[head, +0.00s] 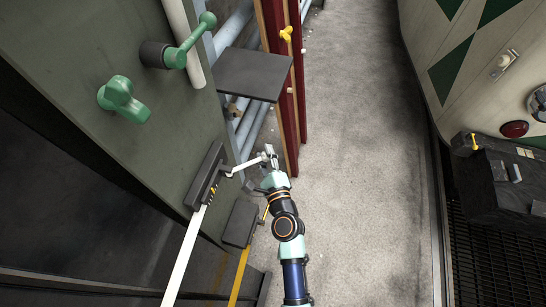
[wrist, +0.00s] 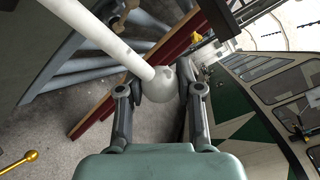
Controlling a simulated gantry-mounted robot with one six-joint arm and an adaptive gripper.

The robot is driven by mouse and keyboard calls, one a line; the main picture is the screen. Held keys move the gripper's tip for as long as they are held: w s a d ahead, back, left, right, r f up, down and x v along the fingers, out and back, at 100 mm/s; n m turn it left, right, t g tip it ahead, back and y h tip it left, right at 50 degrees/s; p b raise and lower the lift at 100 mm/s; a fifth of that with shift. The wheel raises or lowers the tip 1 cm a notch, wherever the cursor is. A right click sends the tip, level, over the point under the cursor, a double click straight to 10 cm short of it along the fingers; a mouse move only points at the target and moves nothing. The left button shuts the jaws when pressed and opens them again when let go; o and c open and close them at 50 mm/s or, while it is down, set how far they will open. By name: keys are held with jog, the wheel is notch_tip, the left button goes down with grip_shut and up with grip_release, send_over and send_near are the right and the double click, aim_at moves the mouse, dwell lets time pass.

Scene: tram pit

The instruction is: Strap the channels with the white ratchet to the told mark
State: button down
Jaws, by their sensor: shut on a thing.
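The white ratchet has a dark body (head: 207,172) on the green-grey panel, with a white strap (head: 186,256) running down from it. Its white lever (head: 248,165) sticks out to the right. My gripper (head: 270,156) is at the lever's outer end. In the wrist view my gripper (wrist: 160,90) is shut on the lever's white ball knob (wrist: 158,84), with a finger on each side. Blue-grey channels (head: 252,125) run behind the panel. A small yellow-and-black marking (head: 212,191) shows beside the ratchet body; I cannot read it.
A second dark ratchet body (head: 240,222) with a yellow strap (head: 238,277) is close below. Its yellow knob shows in the wrist view (wrist: 31,156). A dark plate (head: 252,74) and red posts (head: 286,80) stand above my gripper. Floor (head: 355,170) to the right is clear, up to the tram (head: 480,70).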

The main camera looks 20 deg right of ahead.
jog(key=c, duration=0.7)
grip_release()
jog(key=shift+w, duration=0.1)
jog(key=s, duration=0.8)
jog(key=s+a, duration=0.1)
jog(key=s, duration=0.3)
